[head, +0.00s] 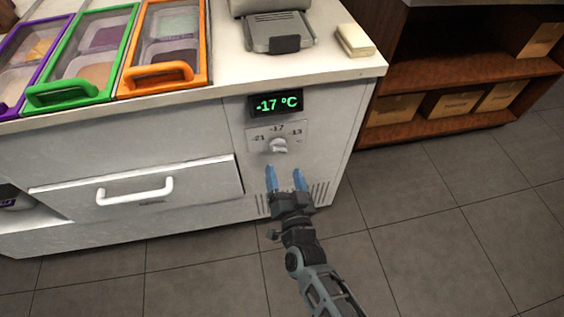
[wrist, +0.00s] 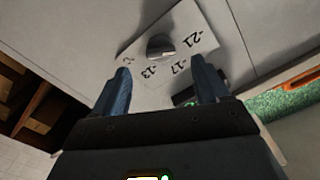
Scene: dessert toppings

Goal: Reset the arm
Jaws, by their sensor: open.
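My gripper (head: 286,180) is open and empty, with its two blue fingers apart in front of the freezer counter's front panel. A temperature knob (head: 279,146) on a dial plate (head: 297,130) sits just beyond the fingertips. In the wrist view the gripper (wrist: 160,88) frames the knob (wrist: 160,46) between and beyond its fingers, with no visible contact. The plate carries the marks -21, -17 and -13. A display (head: 275,103) above the plate reads -17 °C in green.
A drawer with a white handle (head: 135,190) is to the left. Purple, green (head: 70,93) and orange (head: 158,77) framed lids cover topping bins on the counter. A grey appliance (head: 277,32) stands at the back. Wooden shelves with boxes (head: 393,109) are at right. The tiled floor at right is clear.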

